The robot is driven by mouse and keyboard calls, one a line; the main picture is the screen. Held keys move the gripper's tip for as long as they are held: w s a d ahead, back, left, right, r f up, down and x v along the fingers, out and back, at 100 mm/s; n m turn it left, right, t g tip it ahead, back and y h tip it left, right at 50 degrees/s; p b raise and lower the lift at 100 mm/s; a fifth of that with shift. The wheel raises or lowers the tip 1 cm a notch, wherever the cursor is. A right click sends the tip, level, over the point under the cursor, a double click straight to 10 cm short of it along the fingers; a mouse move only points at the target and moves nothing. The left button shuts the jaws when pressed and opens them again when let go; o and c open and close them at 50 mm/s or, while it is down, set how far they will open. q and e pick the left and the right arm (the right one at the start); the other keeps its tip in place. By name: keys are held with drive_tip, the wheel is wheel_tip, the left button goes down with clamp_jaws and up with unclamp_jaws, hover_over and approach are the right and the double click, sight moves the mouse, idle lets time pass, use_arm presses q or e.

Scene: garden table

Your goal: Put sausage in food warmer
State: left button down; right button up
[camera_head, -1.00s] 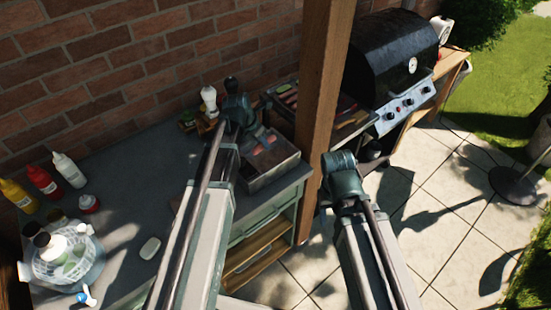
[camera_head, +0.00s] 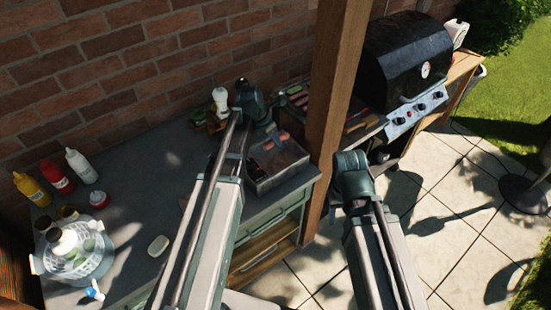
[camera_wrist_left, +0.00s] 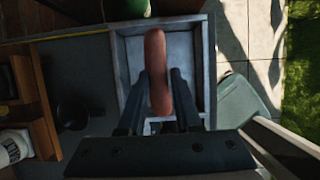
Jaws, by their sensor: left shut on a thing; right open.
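The sausage (camera_wrist_left: 156,70) is reddish brown and held lengthwise between the two fingers of my left gripper (camera_wrist_left: 158,90) in the left wrist view. It is over the food warmer (camera_wrist_left: 205,60), a grey open metal box. In the head view my left gripper (camera_head: 264,120) is at the far side of the food warmer (camera_head: 280,180), and reddish food shows at the box. I cannot tell how high the sausage is above its floor. My right gripper (camera_head: 353,178) is open, to the right of the wooden post; its fingers are mostly hidden.
A wooden post (camera_head: 333,90) stands between my arms. A black grill (camera_head: 405,60) and a tray of food (camera_head: 300,95) are behind it. Sauce bottles (camera_head: 58,178) and a colander (camera_head: 75,255) are on the counter's left. The counter's middle is clear.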

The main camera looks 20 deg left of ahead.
use_arm(q)
drive_tip(key=b, duration=0.5)
hover_over(278, 160)
drive_tip(key=s+a, duration=0.1)
drive_tip(key=f, duration=0.5)
drive_tip(key=shift+s+f, duration=0.2)
drive_tip(key=shift+f, duration=0.1)
wheel_tip(278, 160, down, 4)
drive_tip(key=b, duration=0.3)
drive_tip(key=shift+r, duration=0.2)
drive_tip(key=shift+f+b, duration=0.2)
drive_tip(key=shift+b, duration=0.2)
drive_tip(key=c, duration=0.6)
unclamp_jaws()
drive_tip(key=shift+r, duration=0.15)
